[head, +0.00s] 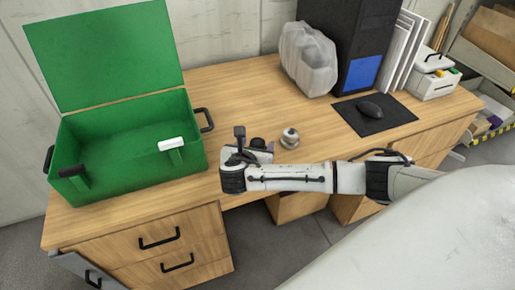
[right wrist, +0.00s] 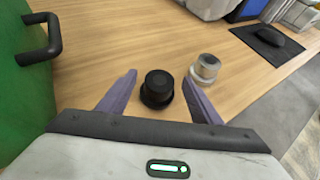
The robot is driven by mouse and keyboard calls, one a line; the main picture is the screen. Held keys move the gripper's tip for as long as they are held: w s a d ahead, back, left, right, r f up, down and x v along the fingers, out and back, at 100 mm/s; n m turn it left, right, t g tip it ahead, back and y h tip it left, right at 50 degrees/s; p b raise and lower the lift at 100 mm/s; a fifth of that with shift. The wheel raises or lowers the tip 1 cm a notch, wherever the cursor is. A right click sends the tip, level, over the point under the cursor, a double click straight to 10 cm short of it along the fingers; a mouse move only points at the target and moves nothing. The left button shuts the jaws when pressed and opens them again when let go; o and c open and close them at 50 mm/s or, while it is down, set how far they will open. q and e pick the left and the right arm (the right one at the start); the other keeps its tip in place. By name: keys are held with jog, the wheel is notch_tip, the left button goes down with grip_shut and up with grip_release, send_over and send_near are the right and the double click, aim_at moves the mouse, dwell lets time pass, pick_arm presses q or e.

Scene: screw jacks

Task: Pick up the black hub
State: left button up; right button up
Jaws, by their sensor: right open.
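The black hub (right wrist: 157,88) stands upright on the wooden desk in the right wrist view. It shows in the head view (head: 258,143) just beyond my right gripper, partly hidden by it. My right gripper (right wrist: 160,77) is open, with one purple finger on each side of the hub as seen from the wrist. A gap shows on both sides, and I cannot tell whether the fingertips are down at the hub's height. My left gripper is not in view.
A silver round part (head: 290,137) stands close to the right of the hub, just outside the right finger. An open green box (head: 130,150) with black handles is at left. A mouse mat (head: 395,115), a bagged object (head: 308,62) and a computer tower (head: 350,40) stand behind.

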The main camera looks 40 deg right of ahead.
jog(key=shift+c, duration=0.6)
grip_shut()
jog(key=shift+w, duration=0.1)
jog(key=shift+r, duration=0.1)
